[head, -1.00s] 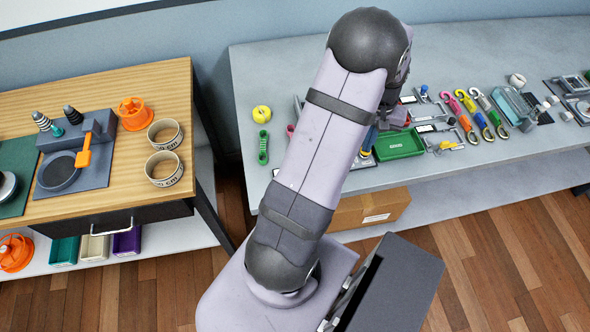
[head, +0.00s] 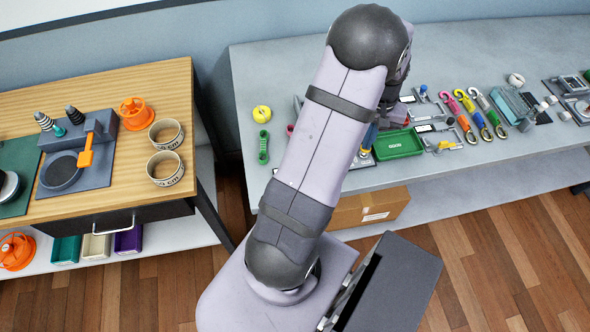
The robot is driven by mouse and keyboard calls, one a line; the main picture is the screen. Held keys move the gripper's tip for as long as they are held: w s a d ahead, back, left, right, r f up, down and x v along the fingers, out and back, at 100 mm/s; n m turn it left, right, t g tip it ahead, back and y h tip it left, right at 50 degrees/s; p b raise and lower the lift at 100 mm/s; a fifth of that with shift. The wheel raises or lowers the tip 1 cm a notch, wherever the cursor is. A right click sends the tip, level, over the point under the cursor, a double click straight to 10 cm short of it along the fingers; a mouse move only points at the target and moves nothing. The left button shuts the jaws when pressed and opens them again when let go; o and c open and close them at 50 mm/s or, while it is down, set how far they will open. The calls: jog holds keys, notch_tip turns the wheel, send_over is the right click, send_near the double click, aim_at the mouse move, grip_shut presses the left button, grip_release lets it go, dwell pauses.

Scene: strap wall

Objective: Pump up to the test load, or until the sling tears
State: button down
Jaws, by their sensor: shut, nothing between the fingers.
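My arm rises through the middle of the head view and bends over the grey bench (head: 480,60). My gripper's fingers are hidden behind my own arm, over the part of the bench near the green tray (head: 399,143). A blue part shows at the arm's right edge, but I cannot tell what it is. I cannot make out a sling, a pump or a load reading. A grey device with an orange lever (head: 87,152) stands on the wooden bench (head: 130,90) at left, far from my arm's end.
Several coloured hooks (head: 467,115) lie right of the tray. A yellow roll (head: 262,114) and a green link (head: 263,147) lie left of my arm. A cardboard box (head: 372,207) sits below the grey bench.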

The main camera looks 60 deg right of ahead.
dwell(0.4)
jog(key=shift+r+p, duration=2.6)
jog(key=shift+r, duration=0.45)
jog(key=c, duration=2.4)
grip_release()
notch_tip(320, 180, up, 6)
jog(key=p, duration=0.5)
